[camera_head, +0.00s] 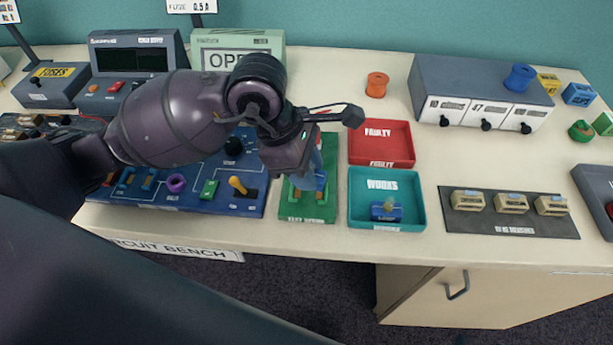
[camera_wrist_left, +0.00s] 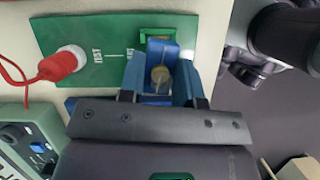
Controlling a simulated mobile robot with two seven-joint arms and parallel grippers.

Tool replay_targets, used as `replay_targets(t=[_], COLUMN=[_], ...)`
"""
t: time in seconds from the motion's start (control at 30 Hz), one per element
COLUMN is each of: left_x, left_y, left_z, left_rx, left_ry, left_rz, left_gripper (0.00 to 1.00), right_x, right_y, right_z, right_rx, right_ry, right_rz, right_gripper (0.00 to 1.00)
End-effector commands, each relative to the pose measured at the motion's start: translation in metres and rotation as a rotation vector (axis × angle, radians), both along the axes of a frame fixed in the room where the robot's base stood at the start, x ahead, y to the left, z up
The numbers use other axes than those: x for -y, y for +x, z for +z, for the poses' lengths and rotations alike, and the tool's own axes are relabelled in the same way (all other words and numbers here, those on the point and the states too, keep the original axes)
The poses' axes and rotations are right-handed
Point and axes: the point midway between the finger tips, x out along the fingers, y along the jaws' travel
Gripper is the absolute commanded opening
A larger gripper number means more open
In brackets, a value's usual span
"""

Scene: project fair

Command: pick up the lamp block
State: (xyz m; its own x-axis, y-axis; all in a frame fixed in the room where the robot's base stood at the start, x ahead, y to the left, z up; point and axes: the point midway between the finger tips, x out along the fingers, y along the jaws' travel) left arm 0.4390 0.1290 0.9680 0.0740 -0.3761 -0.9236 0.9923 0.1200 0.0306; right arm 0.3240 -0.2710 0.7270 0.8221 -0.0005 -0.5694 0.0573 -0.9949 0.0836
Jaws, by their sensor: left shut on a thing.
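My left gripper (camera_head: 308,180) is over the green test board (camera_head: 328,205). In the left wrist view its blue fingers (camera_wrist_left: 162,75) are shut on a blue lamp block (camera_wrist_left: 160,52) with a small yellowish bulb. The block is at one end of the test board (camera_wrist_left: 110,28), over a metal contact; I cannot tell whether it touches the board. In the head view the gripper mostly hides this block. Another blue block with a bulb (camera_head: 386,212) sits in the teal WORKS tray (camera_head: 357,190). My right gripper is not in view.
A red probe (camera_wrist_left: 62,63) with a red wire stands on the test board's other end. The red FAULTY tray (camera_head: 405,155) looks empty. A blue circuit panel (camera_head: 235,203) lies left of the board. A dark plate (camera_head: 460,222) with several beige blocks lies at right.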

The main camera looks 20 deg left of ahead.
Motion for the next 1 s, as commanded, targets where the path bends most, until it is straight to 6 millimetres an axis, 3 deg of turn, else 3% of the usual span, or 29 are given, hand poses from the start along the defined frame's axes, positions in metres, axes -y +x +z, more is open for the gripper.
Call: replay_targets(t=[0.03,0.2,0.5,0.7,1.0], left_x=[0.0,0.0,0.0,0.0,0.0], left_y=[0.001,0.001,0.0,0.0,0.0], left_z=[0.016,0.061,0.131,0.158,0.175], left_rx=[0.01,0.011,0.008,0.004,0.001], left_ry=[0.0,0.0,0.001,-0.001,0.0], left_rz=[0.0,-0.001,0.0,0.001,0.001], left_gripper=[0.0,0.0,0.0,0.0,0.0], right_x=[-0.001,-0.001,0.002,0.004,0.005], right_y=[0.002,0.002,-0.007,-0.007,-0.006], right_z=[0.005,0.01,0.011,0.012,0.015], right_rx=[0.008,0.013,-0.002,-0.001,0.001], right_ry=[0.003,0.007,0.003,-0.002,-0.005], right_rz=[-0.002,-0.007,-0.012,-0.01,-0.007], right_gripper=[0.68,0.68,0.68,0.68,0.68])
